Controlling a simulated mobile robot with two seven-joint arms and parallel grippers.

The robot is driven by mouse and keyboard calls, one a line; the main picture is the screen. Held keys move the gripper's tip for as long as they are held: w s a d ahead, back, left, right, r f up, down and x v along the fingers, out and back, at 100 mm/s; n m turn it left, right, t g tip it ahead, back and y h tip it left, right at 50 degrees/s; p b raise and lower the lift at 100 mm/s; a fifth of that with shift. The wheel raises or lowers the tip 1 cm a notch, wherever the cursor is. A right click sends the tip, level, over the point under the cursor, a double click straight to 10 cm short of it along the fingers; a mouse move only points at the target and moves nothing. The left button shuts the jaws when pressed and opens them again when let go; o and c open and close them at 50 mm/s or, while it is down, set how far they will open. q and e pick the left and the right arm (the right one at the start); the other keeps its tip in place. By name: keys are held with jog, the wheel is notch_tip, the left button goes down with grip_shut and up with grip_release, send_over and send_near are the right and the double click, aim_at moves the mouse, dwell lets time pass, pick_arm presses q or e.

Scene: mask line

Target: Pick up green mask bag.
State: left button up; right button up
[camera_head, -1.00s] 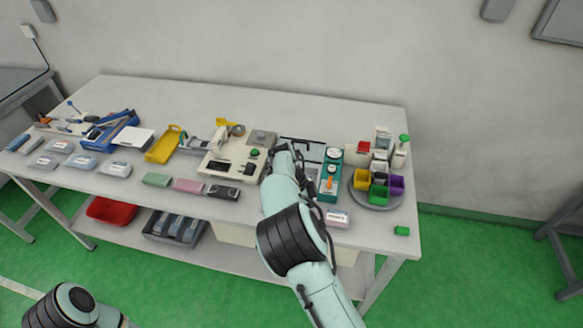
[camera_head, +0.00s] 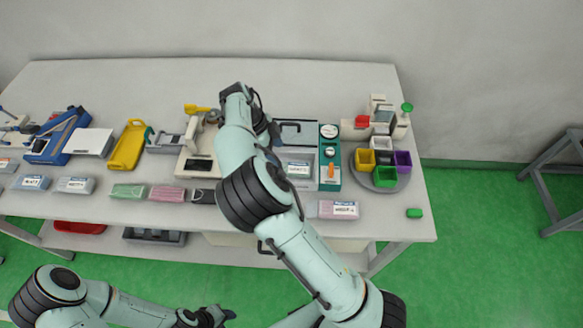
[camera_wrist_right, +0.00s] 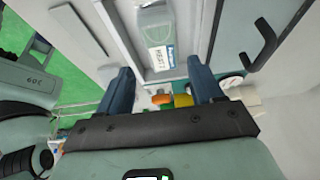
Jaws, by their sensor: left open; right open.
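A green bag (camera_head: 128,191) lies flat near the front edge of the table, left of a pink bag. My right arm reaches over the table; its gripper is mostly hidden by the arm in the head view. In the right wrist view the right gripper (camera_wrist_right: 163,88) is open, with nothing between its fingers. A pale grey-green pack with a white label (camera_wrist_right: 157,45) lies in a grey tray beyond the fingers. This labelled pack also shows in the head view (camera_head: 298,170). My left gripper (camera_head: 222,315) is open and empty, low in front of the table.
A pink bag (camera_head: 167,194) and a white-labelled pink pack (camera_head: 338,209) lie along the front edge. A teal device (camera_head: 330,160) and a round tray with coloured bins (camera_head: 382,185) stand at right. A yellow tray (camera_head: 127,146) lies at left. The table's back strip is clear.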

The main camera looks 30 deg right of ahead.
aim_at(288, 167)
jog(key=x, duration=0.3)
jog(key=shift+w+f, duration=0.1)
jog(key=shift+f, duration=0.2)
jog(key=x, duration=0.4)
jog(key=shift+f+b, duration=0.25)
jog(key=shift+b, duration=0.15)
jog(key=c, duration=0.7)
